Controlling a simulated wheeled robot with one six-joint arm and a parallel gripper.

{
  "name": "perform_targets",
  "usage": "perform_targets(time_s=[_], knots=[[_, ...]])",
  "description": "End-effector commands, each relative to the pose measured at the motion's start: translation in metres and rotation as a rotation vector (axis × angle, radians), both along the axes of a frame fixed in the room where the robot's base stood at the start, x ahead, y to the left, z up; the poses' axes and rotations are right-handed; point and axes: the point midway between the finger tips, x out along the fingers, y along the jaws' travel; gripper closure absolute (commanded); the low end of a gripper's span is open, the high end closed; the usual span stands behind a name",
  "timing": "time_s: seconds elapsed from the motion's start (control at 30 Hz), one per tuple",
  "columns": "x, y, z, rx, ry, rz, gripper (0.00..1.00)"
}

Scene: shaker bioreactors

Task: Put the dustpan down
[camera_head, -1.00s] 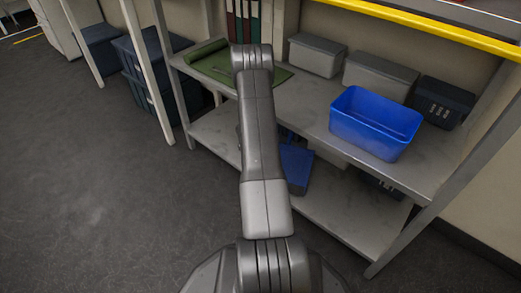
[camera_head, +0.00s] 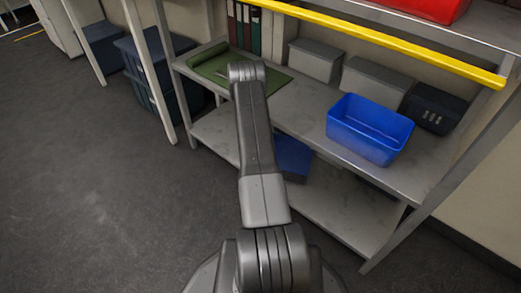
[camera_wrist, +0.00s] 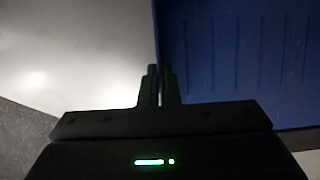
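The blue dustpan (camera_head: 292,158) shows beside my arm in the head view, at the lower shelf (camera_head: 335,212) and partly hidden by my arm. In the wrist view the ribbed blue dustpan (camera_wrist: 240,55) fills the upper right, over or on a pale grey surface (camera_wrist: 90,50). My gripper (camera_wrist: 160,72) has its two fingers close together with a thin gap, and the dustpan's left edge runs into that gap. The gripper looks shut on this edge. The gripper is hidden in the head view. Whether the dustpan touches the shelf cannot be told.
The upper shelf holds a blue bin (camera_head: 369,130), grey boxes (camera_head: 315,60), a dark box (camera_head: 432,108) and a green mat (camera_head: 208,68). A yellow rail (camera_head: 390,42) crosses above. Metal posts stand at both ends. The floor (camera_head: 90,190) at left is clear.

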Motion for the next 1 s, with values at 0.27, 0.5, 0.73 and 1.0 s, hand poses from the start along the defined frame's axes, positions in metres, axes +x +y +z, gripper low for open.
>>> perform_targets(time_s=[0.27, 0.5, 0.73, 1.0], knots=[[0.000, 0.000, -0.028, 0.000, 0.000, 0.000, 1.00], [0.000, 0.000, -0.029, 0.000, 0.000, 0.000, 1.00], [-0.001, 0.000, -0.030, 0.001, 0.001, -0.001, 0.76], [-0.001, 0.000, -0.028, 0.001, 0.001, -0.001, 0.76]])
